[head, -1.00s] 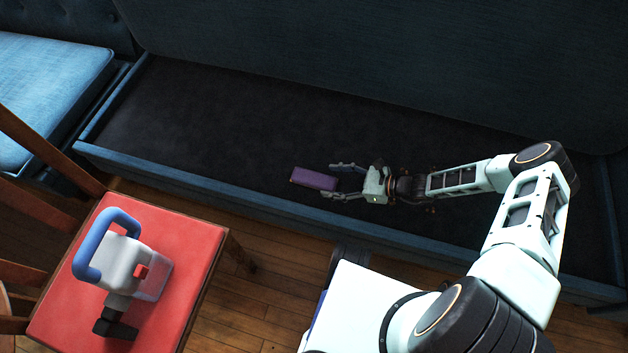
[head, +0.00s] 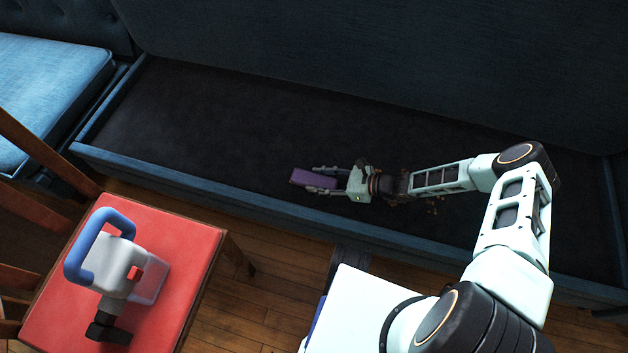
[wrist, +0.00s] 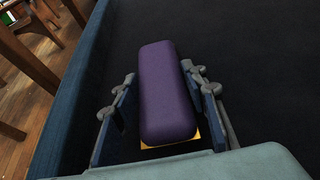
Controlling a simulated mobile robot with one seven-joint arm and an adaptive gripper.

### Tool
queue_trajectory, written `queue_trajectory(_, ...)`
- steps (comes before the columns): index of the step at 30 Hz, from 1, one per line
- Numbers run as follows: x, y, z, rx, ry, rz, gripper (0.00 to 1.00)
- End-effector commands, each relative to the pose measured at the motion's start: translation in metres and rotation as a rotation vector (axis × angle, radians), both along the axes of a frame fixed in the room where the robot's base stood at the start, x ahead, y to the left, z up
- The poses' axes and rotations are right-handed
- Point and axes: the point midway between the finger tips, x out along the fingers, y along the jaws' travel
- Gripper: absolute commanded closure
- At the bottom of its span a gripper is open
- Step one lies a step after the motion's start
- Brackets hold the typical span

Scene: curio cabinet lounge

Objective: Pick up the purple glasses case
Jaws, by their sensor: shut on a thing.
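The purple glasses case (head: 312,179) lies on the dark floor of the long blue bench box (head: 230,135), near its front wall. In the wrist view the case (wrist: 166,92) is a long rounded purple block with a yellow strip at its near end. My gripper (head: 325,180) reaches in from the right with one finger on each long side of the case. In the wrist view my gripper (wrist: 165,108) is shut on it; a slim dark gap seems to show beside the left finger. I cannot tell whether the case is lifted.
The bench's front wall (head: 200,182) runs close in front of the case. A red-seated chair (head: 185,250) at the lower left holds a white and grey device with a blue handle (head: 85,245). Small brown bits (head: 408,200) lie near my wrist. The box floor to the left is clear.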

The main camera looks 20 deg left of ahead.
Motion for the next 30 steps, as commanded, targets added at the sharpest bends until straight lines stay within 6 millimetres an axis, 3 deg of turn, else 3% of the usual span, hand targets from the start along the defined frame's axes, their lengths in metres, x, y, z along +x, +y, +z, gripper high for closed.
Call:
queue_trajectory(3, 0.0, 0.0, 0.0, 0.001, 0.0, 0.0, 0.85)
queue_trajectory(11, 0.0, 0.0, 0.002, 0.001, 0.0, 0.0, 0.85)
queue_trajectory(16, 0.0, 0.0, 0.015, 0.001, 0.0, 0.0, 0.85)
queue_trajectory(21, -0.002, -0.003, 0.042, 0.001, 0.002, -0.002, 0.85)
queue_trajectory(30, -0.049, -0.04, 0.103, 0.002, 0.005, -0.004, 0.85)
